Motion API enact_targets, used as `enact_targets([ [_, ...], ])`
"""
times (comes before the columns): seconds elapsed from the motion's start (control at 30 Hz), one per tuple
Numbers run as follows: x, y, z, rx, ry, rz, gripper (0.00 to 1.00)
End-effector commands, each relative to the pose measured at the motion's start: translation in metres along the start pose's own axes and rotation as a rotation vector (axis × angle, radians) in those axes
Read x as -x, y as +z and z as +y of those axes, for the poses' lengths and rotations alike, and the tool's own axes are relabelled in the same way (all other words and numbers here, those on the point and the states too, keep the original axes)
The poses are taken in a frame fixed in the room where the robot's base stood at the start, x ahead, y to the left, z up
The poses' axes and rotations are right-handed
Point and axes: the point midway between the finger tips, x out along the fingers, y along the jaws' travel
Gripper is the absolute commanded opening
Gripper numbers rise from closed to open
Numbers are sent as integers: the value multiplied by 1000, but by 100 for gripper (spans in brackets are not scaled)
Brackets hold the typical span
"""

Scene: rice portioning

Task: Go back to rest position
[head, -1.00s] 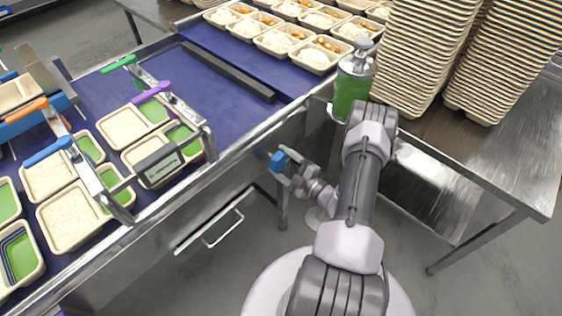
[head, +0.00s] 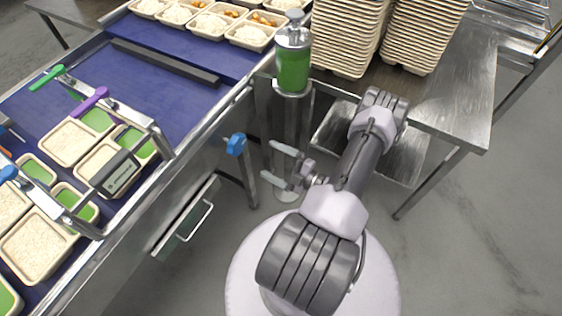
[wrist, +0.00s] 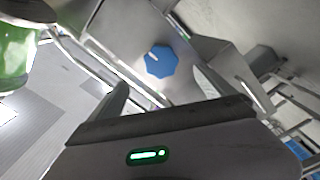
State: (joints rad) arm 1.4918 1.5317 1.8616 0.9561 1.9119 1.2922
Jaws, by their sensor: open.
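My gripper (head: 280,166) is open and empty in the head view. It points left toward the steel counter's side, below the level of the counter top. Its two grey fingers are spread apart, and a blue knob (head: 236,144) on the counter frame is just left of them with a gap between. In the wrist view the blue knob (wrist: 160,61) shows ahead of the gripper body, against a steel panel. My arm is folded beside the counter, above my round base.
A green-filled dispenser (head: 293,68) stands close behind the gripper. The conveyor (head: 180,100) carries rice trays (head: 69,142) on the left. Stacked trays (head: 345,35) stand on a steel table (head: 455,90) at the right. A drawer handle (head: 195,222) sticks out below. Floor at the lower right is clear.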

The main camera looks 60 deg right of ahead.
Motion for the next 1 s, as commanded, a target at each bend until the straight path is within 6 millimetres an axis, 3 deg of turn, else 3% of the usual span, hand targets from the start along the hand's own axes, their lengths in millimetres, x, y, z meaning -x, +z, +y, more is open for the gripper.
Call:
enact_targets([
  [0.1,24,0,1,0,2,-3,94],
  [0.23,36,0,0,0,0,-1,94],
  [0.67,37,0,0,1,-2,2,94],
  [0.73,30,-6,7,49,-31,34,94],
  [0.77,24,-13,14,101,-62,69,94],
  [0.87,-14,-65,49,430,-229,307,94],
  [0.9,-32,-98,62,612,-303,449,94],
  [1.0,-59,-185,83,1089,-426,840,94],
])
